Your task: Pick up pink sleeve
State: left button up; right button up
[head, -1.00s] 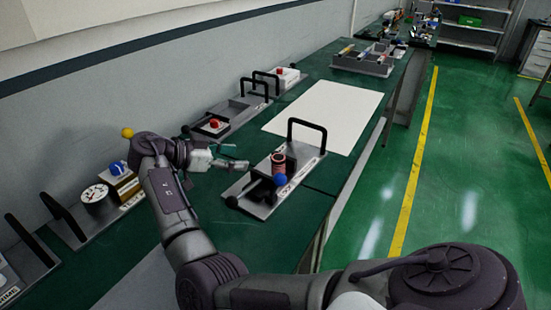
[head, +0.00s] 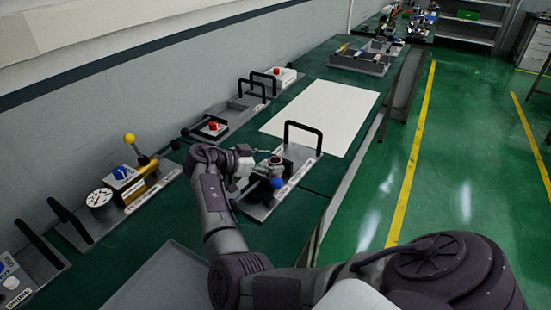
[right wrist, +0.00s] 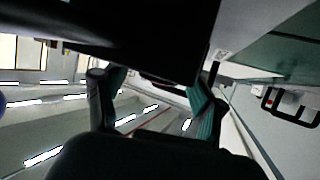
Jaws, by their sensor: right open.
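The pink sleeve (head: 275,161) stands on a grey fixture tray (head: 258,211) with a black handle; mainly its upper rim shows. My right gripper (head: 252,170) is just left of the sleeve in the head view, and whether they touch cannot be told. In the right wrist view the fingers of my right gripper (right wrist: 150,104) are spread apart. A large dark shape fills the top of that view, and I cannot make out the sleeve there. My left gripper is not in view.
A blue ball (head: 277,183) is on the same tray, close to the gripper. The black handle (head: 303,126) rises behind the sleeve. A white sheet (head: 325,115) lies clear beyond it. A tray with a gauge (head: 99,199) and yellow-knobbed lever (head: 129,138) stands left.

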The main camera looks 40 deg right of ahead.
jog(key=c, duration=1.3)
